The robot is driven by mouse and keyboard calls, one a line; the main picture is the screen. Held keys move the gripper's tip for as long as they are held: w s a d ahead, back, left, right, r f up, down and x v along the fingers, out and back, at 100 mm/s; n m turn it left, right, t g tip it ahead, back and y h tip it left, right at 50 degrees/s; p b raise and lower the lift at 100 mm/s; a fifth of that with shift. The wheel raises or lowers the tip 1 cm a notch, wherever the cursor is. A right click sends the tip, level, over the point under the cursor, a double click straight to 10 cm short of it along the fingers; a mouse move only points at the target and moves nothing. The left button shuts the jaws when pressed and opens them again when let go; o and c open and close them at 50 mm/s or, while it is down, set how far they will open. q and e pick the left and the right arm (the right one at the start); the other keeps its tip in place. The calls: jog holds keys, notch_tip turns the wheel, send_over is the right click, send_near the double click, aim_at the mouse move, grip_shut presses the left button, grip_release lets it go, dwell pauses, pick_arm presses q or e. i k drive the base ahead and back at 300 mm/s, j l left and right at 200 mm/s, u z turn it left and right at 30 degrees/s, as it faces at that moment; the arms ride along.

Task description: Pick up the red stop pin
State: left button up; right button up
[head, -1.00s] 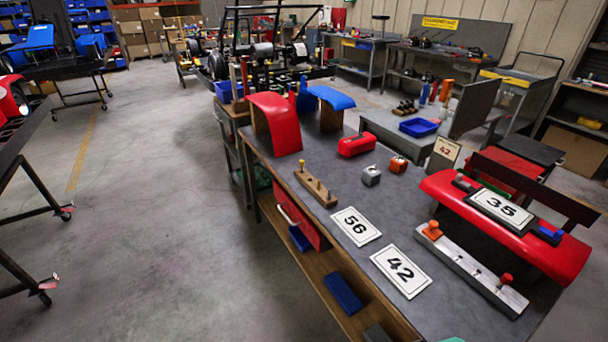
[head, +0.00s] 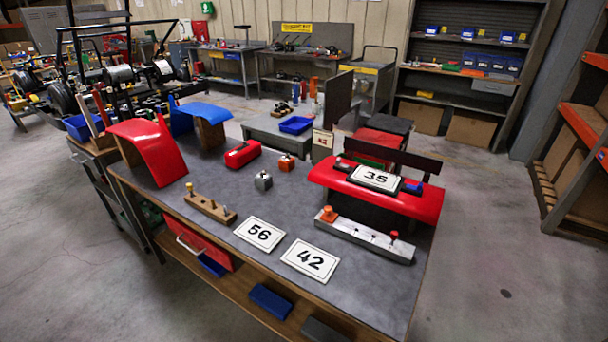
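A small red pin (head: 394,236) stands upright near the right end of a grey metal bar (head: 362,236) on the workbench. A larger orange knob (head: 328,213) stands at the bar's left end. Dark holes show along the bar between them. The bar lies in front of a red curved panel (head: 420,204) that bears a "35" plate (head: 375,179). Neither of my grippers is in view.
The workbench (head: 220,252) also bears "56" (head: 260,234) and "42" (head: 310,261) plates, a wooden block with pegs (head: 210,208), a red case (head: 242,154) and small grey and orange blocks. Open floor (head: 490,270) lies right of the bench.

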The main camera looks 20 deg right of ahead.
aim_at(394, 234)
jog(key=z, duration=1.25)
